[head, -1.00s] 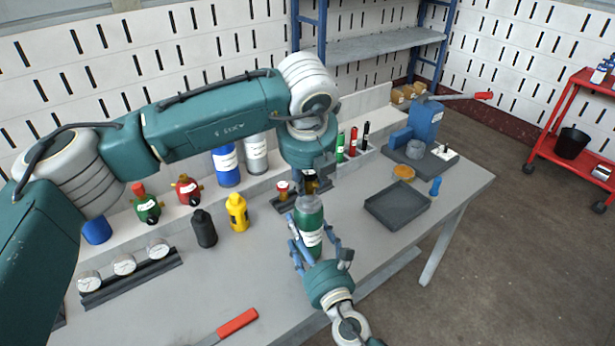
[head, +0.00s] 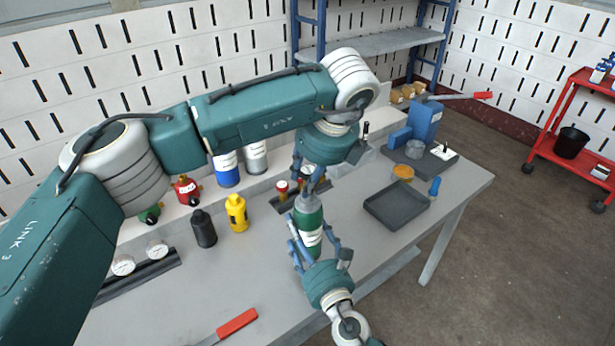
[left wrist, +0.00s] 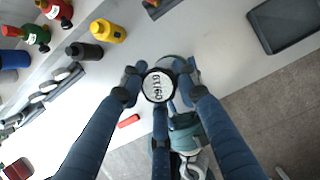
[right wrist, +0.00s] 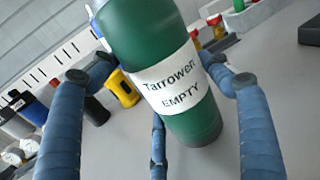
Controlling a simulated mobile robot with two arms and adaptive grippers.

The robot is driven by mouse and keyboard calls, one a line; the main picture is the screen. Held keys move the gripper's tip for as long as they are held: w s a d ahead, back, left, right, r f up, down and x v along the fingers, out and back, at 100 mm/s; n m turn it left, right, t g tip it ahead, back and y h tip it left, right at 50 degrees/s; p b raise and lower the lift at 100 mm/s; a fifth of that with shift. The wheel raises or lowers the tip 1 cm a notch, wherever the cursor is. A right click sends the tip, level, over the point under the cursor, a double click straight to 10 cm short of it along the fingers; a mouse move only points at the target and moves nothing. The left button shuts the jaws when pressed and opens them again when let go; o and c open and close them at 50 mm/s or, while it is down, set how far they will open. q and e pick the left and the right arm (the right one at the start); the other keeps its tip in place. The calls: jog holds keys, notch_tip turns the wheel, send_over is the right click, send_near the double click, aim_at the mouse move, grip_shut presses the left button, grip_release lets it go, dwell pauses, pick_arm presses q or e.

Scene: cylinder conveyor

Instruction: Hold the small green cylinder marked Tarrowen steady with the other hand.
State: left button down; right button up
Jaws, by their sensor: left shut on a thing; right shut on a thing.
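The small green cylinder (head: 309,217) stands near the front middle of the bench. Its white label reads "Tarrowen EMPTY" in the right wrist view (right wrist: 172,88). My right gripper (head: 320,250) is shut on the cylinder, its fingers around the body from the front. My left gripper (head: 310,186) is right above the cylinder's grey top. In the left wrist view its fingers are shut around a round piece (left wrist: 157,87) with a pale, lettered face and dark rim. I cannot tell whether this piece touches the cylinder, or whether the cylinder's base touches the bench.
A yellow bottle (head: 237,213) and a black bottle (head: 203,229) stand left of the cylinder. A dark tray (head: 396,206) lies to the right. A red-handled tool (head: 237,321) lies at the front edge. A small stand with fittings (head: 283,188) is just behind the grippers.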

pick_arm(q)
jog(key=shift+w+r, duration=0.1)
jog(key=shift+w, duration=0.1)
jog(key=n, duration=0.2)
jog(key=n+g+y, duration=0.1)
jog(key=n, duration=0.2)
jog(key=shift+y, duration=0.3)
jog(key=shift+n, duration=0.6)
jog(key=shift+a, duration=0.1)
jog(key=c, duration=1.4)
grip_release()
jog(key=shift+s, duration=0.1)
jog(key=shift+o, duration=0.2)
jog(key=shift+g, duration=0.3)
jog(key=shift+r, duration=1.25)
jog(key=m+t, duration=0.1)
jog(key=m, duration=0.1)
jog(key=m+h, duration=0.1)
jog(key=m, duration=0.2)
jog(key=shift+m+t, duration=0.3)
jog(key=shift+t, duration=0.1)
jog(key=shift+m, duration=0.3)
